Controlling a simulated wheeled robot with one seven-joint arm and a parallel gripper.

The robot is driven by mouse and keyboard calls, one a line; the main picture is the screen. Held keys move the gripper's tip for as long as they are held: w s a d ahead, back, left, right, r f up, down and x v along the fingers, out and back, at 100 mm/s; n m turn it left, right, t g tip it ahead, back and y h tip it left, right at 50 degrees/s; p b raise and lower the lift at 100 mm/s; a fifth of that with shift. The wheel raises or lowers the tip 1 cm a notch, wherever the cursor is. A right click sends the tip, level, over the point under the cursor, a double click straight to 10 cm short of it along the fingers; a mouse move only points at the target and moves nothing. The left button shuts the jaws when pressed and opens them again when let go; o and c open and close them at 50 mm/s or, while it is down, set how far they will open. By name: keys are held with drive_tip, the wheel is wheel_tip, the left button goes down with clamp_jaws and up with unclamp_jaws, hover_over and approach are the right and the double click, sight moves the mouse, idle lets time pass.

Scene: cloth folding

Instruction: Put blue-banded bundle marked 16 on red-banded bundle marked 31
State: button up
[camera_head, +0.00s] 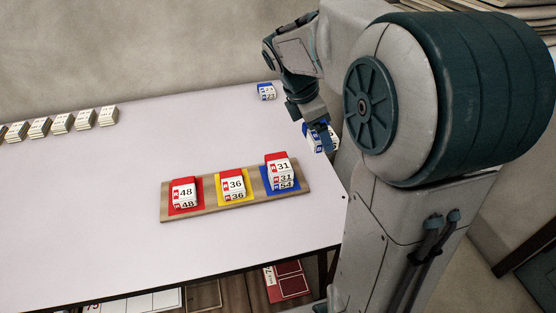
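The red-banded bundle marked 31 (280,167) lies on top of another bundle marked 54 (286,185), over the blue pad at the right end of a wooden board. My gripper (325,146) points down at the table's right side, behind the board. A white bundle with a blue band (316,142) is at the fingers, partly hidden by them and by my arm. Its number is not readable, and I cannot tell whether the fingers grip it or whether it touches the table.
The wooden board (213,211) also bears red-banded bundles marked 48 (183,190) on red and 36 (233,183) on yellow. A blue-banded bundle marked 23 (266,91) lies at the back. Several plain bundles (61,123) line the left. The white table (100,200) is clear between.

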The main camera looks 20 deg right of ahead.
drive_tip(key=b, duration=0.1)
hover_over(282, 161)
drive_tip(key=a, duration=0.1)
drive_tip(key=f, duration=0.5)
drive_tip(key=shift+a+f, duration=0.2)
drive_tip(key=shift+f, duration=0.2)
drive_tip(key=shift+f+b, duration=0.6)
drive_tip(key=shift+f, duration=1.4)
drive_tip(key=shift+f, duration=0.2)
drive_tip(key=o, duration=0.9)
drive_tip(key=shift+r, duration=0.1)
